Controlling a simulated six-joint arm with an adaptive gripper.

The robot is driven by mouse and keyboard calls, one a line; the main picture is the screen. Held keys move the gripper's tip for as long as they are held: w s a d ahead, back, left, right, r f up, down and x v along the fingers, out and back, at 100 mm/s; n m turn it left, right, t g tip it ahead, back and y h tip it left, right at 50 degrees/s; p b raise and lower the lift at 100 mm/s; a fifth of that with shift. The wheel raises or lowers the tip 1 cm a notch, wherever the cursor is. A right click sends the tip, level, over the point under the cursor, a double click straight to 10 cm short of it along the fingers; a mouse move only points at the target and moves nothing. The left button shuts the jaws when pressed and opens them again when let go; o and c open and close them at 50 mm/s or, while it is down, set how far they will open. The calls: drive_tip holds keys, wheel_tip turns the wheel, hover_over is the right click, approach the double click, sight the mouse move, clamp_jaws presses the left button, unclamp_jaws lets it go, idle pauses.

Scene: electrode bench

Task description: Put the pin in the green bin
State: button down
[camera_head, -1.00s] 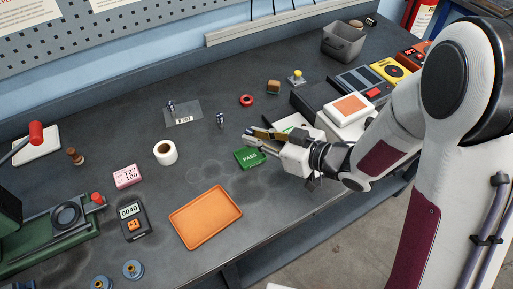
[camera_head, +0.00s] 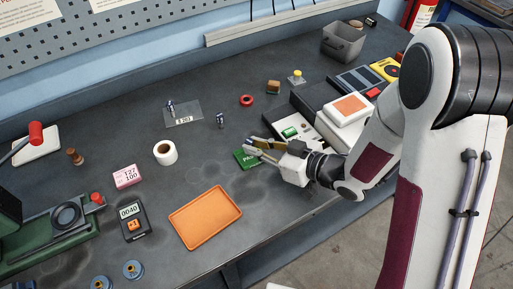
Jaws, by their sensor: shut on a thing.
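The green bin (camera_head: 243,160), marked PASS, lies on the bench near the middle, left of my gripper. My gripper (camera_head: 250,145) is shut, with its fingertips at the bin's upper right edge in the picture, hiding part of it. The thing between the fingers, taken to be the pin, is too small and covered to make out. A small upright metal piece (camera_head: 220,120) stands on the bench above the bin. Another small metal piece (camera_head: 170,106) is by the clear labelled bag.
The tester (camera_head: 303,126) with a white panel and green part sits right of my gripper. An orange tray (camera_head: 206,217) lies below left, a tape roll (camera_head: 165,153) to the left, a red ring (camera_head: 247,100) above. Bare bench lies between the bin and the tape roll.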

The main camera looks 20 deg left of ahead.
drive_tip(key=shift+f, duration=0.55)
drive_tip(key=shift+f, duration=0.1)
drive_tip(key=c, duration=2)
unclamp_jaws()
drive_tip(key=shift+v, duration=6.05)
